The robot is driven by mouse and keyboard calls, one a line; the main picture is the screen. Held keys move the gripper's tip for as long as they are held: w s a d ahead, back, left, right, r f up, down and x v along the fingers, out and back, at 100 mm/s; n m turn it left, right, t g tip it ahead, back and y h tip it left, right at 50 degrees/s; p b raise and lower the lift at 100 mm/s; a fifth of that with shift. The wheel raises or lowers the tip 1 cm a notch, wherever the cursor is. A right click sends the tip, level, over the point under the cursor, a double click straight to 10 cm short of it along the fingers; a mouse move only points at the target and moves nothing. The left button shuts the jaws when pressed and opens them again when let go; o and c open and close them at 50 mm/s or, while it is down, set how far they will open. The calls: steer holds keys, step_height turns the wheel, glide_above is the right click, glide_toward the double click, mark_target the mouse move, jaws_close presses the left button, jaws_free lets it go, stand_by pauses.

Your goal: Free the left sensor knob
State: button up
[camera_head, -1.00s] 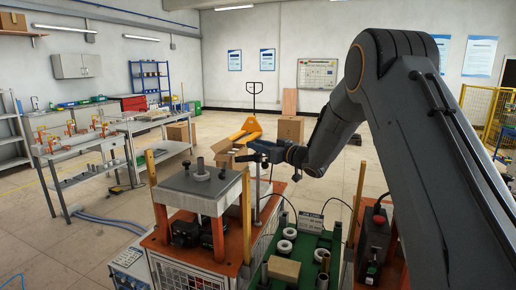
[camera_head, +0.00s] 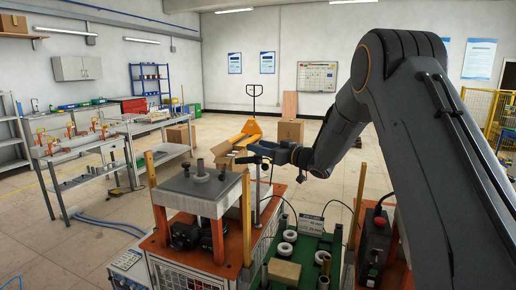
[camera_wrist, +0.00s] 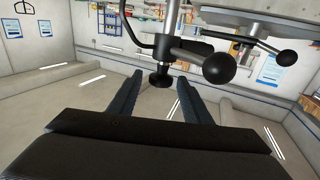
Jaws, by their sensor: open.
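My gripper (camera_head: 266,150) reaches out over the back right of the heater press in the head view. In the wrist view my gripper (camera_wrist: 161,80) is open, one finger on each side. A small black ridged knob (camera_wrist: 159,76) on a stem shows between the fingertips; I cannot tell whether they touch it. A black ball-ended lever (camera_wrist: 219,68) stands just right of it, and a second ball-ended lever (camera_wrist: 287,58) is farther right. Which of these is the left sensor knob is not clear. In the head view the knobs are too small to tell apart.
The press top plate (camera_head: 188,187) stands left of my gripper on orange posts. A green tray (camera_head: 311,244) with white rings and a tan block (camera_head: 284,271) is in front. A control box with a red button (camera_head: 380,222) stands at right. Open floor lies beyond.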

steer(key=b+v, duration=0.2)
steer(key=v, duration=0.4)
steer(key=shift+s+d, duration=0.25)
steer(key=s+d+f+m+g+h, duration=0.3)
steer(key=s+d+f+m+h, duration=0.4)
steer(key=s+d+f+h, duration=0.55)
steer(key=s+f+g, duration=0.2)
steer(key=s+f, duration=0.1)
steer(key=s, duration=0.6)
steer(key=s+a+f+m+g, duration=0.1)
steer(key=s+f+g, duration=0.1)
steer(key=s, duration=0.8)
steer(key=s+f+m+g, duration=0.1)
steer(key=s+f+g, duration=0.2)
steer(key=s, duration=0.7)
steer(key=shift+s+a+f+g+b, duration=0.15)
steer(key=shift+a+f+g+b, duration=0.2)
steer(key=shift+g, duration=0.25)
